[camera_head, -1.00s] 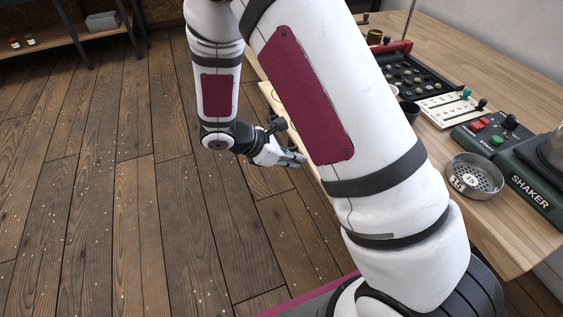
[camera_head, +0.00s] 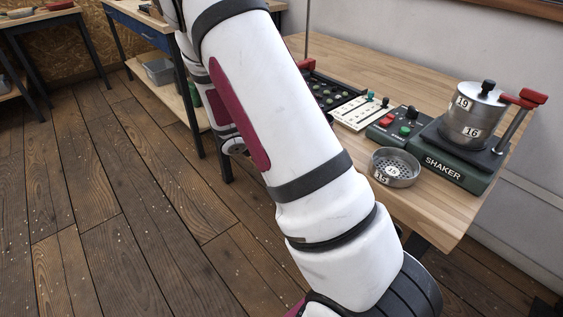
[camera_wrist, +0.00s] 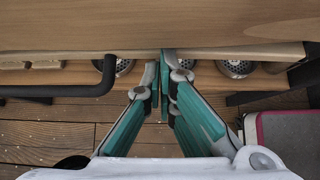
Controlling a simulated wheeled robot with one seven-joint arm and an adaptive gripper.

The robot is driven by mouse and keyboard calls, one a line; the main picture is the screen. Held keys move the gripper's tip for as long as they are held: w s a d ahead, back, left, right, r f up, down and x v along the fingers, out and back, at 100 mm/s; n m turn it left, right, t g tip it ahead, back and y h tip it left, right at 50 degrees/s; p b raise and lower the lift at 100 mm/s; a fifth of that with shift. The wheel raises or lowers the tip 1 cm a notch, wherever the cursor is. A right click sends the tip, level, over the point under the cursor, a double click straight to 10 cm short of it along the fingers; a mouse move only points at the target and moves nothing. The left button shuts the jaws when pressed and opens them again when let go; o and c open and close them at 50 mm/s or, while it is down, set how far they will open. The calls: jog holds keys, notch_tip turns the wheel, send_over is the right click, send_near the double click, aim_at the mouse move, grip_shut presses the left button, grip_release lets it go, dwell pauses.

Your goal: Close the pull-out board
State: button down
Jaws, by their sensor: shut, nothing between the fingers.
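In the wrist view my gripper (camera_wrist: 163,66) is shut and empty, its teal fingers side by side. The fingertips are at a thin pale wooden edge (camera_wrist: 225,51) just under a broad wooden surface (camera_wrist: 150,22); this edge looks like the pull-out board, but I cannot tell how far out it is. Whether the fingertips touch it is unclear. A black bent bar (camera_wrist: 106,72), perhaps a handle, shows left of the fingers. In the head view my arm hides the gripper and the board.
The worktable (camera_head: 420,205) carries a shaker (camera_head: 455,150), a metal sieve (camera_head: 395,168) and a control box (camera_head: 398,126). Several round metal sieves (camera_wrist: 235,68) show below the wooden edge. Another bench (camera_head: 150,40) stands beyond; the floor at left is clear.

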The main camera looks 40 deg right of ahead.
dwell(0.4)
jog(key=a+f+p+v, duration=0.2)
jog(key=p+v, duration=0.2)
jog(key=v, duration=0.9)
jog(key=shift+d, duration=0.1)
jog(key=s+a+r+m+g+y, duration=0.1)
jog(key=s+a+r+m+y, duration=0.1)
jog(key=s+r+m, duration=0.45)
jog(key=s+a+r+m+y, duration=0.2)
jog(key=s+r+m, duration=0.2)
jog(key=s+r, duration=0.4)
jog(key=s+a+r+m+t+y, duration=0.1)
jog(key=s+a+r+m+y, duration=0.3)
jog(key=s, duration=0.4)
jog(key=s+a+r+m+t+y, duration=0.15)
jog(key=s+a+m, duration=0.25)
jog(key=s+a, duration=0.4)
notch_tip(320, 180, up, 22)
jog(key=d+t+p, duration=0.1)
jog(key=t+p, duration=0.1)
jog(key=p, duration=1.8)
jog(key=shift+s+t, duration=0.2)
jog(key=shift+t, duration=0.15)
